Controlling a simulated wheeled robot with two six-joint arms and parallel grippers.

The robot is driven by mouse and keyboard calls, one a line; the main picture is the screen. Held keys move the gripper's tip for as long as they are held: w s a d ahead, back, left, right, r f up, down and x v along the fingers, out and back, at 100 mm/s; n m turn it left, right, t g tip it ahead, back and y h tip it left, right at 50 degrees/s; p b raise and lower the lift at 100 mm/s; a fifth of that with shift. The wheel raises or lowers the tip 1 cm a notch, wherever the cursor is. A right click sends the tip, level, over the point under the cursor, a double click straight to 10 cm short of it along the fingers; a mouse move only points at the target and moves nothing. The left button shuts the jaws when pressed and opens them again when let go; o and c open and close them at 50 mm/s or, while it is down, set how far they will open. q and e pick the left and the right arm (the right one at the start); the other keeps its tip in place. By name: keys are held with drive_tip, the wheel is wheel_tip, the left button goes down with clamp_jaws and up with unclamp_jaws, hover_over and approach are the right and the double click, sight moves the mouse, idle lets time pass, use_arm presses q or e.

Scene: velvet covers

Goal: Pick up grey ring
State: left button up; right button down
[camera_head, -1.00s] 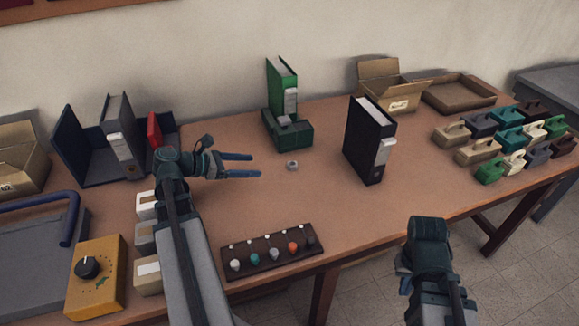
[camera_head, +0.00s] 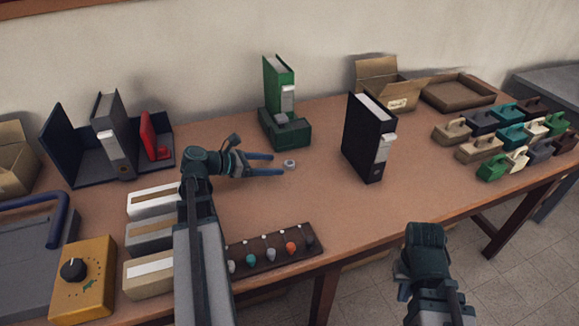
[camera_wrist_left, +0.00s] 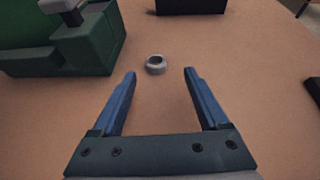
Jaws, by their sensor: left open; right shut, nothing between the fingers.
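The small grey ring (camera_head: 289,165) lies flat on the wooden table, in front of the green box. My left gripper (camera_head: 278,164) is open, and its blue fingertips have come up close to the ring from the left. In the left wrist view the ring (camera_wrist_left: 156,64) sits just beyond the fingertips (camera_wrist_left: 161,72), roughly centred between them, with nothing in the jaws. My right gripper (camera_head: 425,240) is at the lower right, off the table's front edge; its fingers are hard to make out.
A green box with a green binder (camera_head: 278,88) stands behind the ring. A black binder (camera_head: 369,138) stands to its right. A dark rack of coloured knobs (camera_head: 262,254) lies nearer the front edge. The table around the ring is clear.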

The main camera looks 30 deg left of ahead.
sight(288, 163)
use_arm(q)
drive_tip(key=shift+w, duration=0.1)
drive_tip(key=b+x, duration=0.2)
drive_tip(key=x, duration=0.3)
drive_tip(key=shift+w+a, duration=0.2)
drive_tip(key=shift+c, duration=0.3)
clamp_jaws()
